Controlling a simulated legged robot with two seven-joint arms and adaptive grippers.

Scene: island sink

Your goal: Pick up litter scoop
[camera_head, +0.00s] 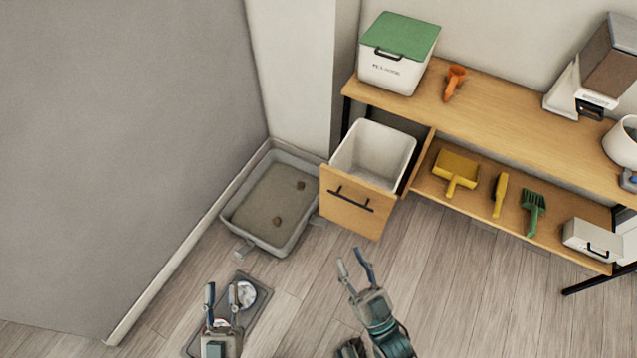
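A green scoop (534,209) with a slotted-looking head lies on the lower shelf, right of a yellow brush (500,194); it looks like the litter scoop. An orange scoop (453,82) lies on the top shelf beside the green-lidded box. My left gripper (222,293) is open and empty, low in the picture, over a grey mat. My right gripper (352,262) is open and empty above the floor, in front of the drawer. Both grippers are well apart from either scoop.
A litter tray (232,218) with brown clumps sits in the corner. A pulled-out drawer (350,205) holds a white bin (372,150). A yellow dustpan (455,168) and a white box (590,243) share the lower shelf (465,203). The floor before the shelf is clear.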

